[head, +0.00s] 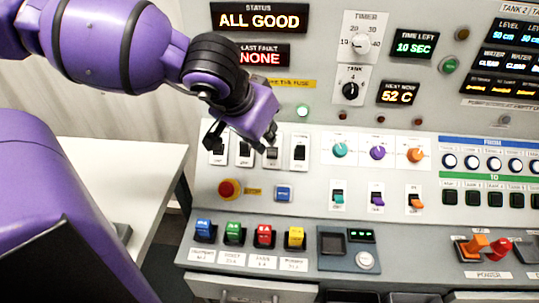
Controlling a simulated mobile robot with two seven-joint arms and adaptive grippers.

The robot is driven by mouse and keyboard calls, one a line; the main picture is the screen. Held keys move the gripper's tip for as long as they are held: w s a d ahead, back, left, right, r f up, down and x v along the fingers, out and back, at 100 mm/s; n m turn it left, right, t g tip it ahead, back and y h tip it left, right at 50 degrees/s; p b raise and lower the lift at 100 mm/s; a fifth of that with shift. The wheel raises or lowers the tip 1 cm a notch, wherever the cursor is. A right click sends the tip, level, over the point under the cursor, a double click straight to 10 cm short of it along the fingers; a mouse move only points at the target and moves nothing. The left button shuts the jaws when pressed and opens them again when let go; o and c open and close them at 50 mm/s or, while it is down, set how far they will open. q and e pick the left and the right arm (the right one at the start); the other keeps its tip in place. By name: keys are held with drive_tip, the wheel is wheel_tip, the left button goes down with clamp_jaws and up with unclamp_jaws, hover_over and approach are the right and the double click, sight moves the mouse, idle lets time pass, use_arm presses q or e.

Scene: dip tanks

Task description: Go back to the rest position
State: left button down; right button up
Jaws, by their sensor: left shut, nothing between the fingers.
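My left arm comes in from the upper left, and its gripper (243,138) hangs in front of the control panel (330,120). The gripper is shut and holds nothing. Its dark fingers are over the upper part of a row of black switches (300,152), hiding some of them in part. I cannot tell whether the fingers touch a switch. My right gripper is not in view.
Below the gripper are a red button (229,190), a blue button (284,194) and several coloured rockers (264,235). A white table (125,170) is at the left.

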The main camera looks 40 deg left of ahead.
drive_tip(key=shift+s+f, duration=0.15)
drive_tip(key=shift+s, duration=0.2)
